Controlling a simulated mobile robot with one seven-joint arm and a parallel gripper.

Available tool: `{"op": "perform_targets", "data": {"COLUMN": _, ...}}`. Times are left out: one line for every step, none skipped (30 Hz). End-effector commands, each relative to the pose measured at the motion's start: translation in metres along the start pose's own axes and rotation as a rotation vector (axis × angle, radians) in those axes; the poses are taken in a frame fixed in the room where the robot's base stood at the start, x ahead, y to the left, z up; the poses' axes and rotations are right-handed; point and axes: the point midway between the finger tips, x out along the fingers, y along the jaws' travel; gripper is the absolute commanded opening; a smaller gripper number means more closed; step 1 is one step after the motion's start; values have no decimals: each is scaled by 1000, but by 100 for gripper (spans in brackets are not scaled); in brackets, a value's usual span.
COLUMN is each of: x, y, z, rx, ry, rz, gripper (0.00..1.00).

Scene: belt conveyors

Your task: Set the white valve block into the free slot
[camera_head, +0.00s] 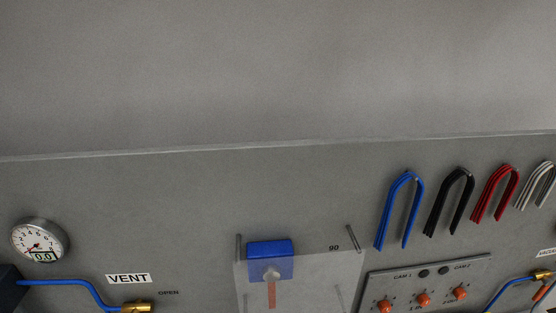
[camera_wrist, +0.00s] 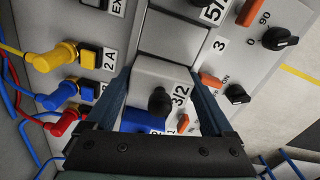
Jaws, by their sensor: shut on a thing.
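In the wrist view, my gripper (camera_wrist: 162,76) has one dark finger on each side of a pale grey-white valve block (camera_wrist: 150,72) and is shut on it. The block carries a black knob and a "3/2" label. Beyond the block is a smooth, bare grey rectangular area (camera_wrist: 172,38) in line with it, which may be the free slot. I cannot tell whether the block is clear of the surface beneath it. My gripper and the block do not show in the head view.
In the wrist view, yellow, blue and red elbow fittings (camera_wrist: 60,95) with hoses stand at left. Black knobs (camera_wrist: 280,39) and orange indicators (camera_wrist: 211,80) lie at right. A "5/2" block (camera_wrist: 190,10) is beyond. The head view shows a wall panel with a gauge (camera_head: 39,239) and hanging leads (camera_head: 398,210).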

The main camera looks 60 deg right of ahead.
Motion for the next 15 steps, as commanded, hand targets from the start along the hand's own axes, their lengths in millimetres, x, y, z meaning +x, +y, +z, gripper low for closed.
{"op": "perform_targets", "data": {"x": 13, "y": -6, "z": 0, "rx": 0, "ry": 0, "rz": -8, "gripper": 10}}
{"op": "perform_targets", "data": {"x": 14, "y": -6, "z": 0, "rx": 0, "ry": -1, "rz": -8, "gripper": 10}}
{"op": "perform_targets", "data": {"x": 16, "y": -6, "z": 0, "rx": 0, "ry": -1, "rz": -9, "gripper": 10}}
{"op": "perform_targets", "data": {"x": 17, "y": -7, "z": 0, "rx": 0, "ry": -1, "rz": -9, "gripper": 10}}
{"op": "perform_targets", "data": {"x": 18, "y": -7, "z": 0, "rx": 0, "ry": -1, "rz": -9, "gripper": 10}}
{"op": "perform_targets", "data": {"x": 19, "y": -7, "z": 0, "rx": 0, "ry": -1, "rz": -9, "gripper": 10}}
{"op": "perform_targets", "data": {"x": 19, "y": -7, "z": 0, "rx": 0, "ry": 0, "rz": -9, "gripper": 10}}
{"op": "perform_targets", "data": {"x": 20, "y": -7, "z": 0, "rx": 0, "ry": 0, "rz": -9, "gripper": 10}}
{"op": "perform_targets", "data": {"x": 20, "y": -7, "z": 0, "rx": 0, "ry": 0, "rz": -9, "gripper": 10}}
{"op": "perform_targets", "data": {"x": 20, "y": -7, "z": 0, "rx": 0, "ry": 0, "rz": -9, "gripper": 10}}
{"op": "perform_targets", "data": {"x": 20, "y": -7, "z": 0, "rx": 0, "ry": 0, "rz": -9, "gripper": 10}}
{"op": "perform_targets", "data": {"x": 20, "y": -7, "z": 0, "rx": -1, "ry": 0, "rz": -9, "gripper": 10}}
{"op": "perform_targets", "data": {"x": 21, "y": -7, "z": 0, "rx": -1, "ry": 0, "rz": -9, "gripper": 10}}
{"op": "perform_targets", "data": {"x": 21, "y": -7, "z": 0, "rx": -1, "ry": 0, "rz": -9, "gripper": 10}}
{"op": "perform_targets", "data": {"x": 21, "y": -7, "z": 0, "rx": -1, "ry": 0, "rz": -9, "gripper": 89}}
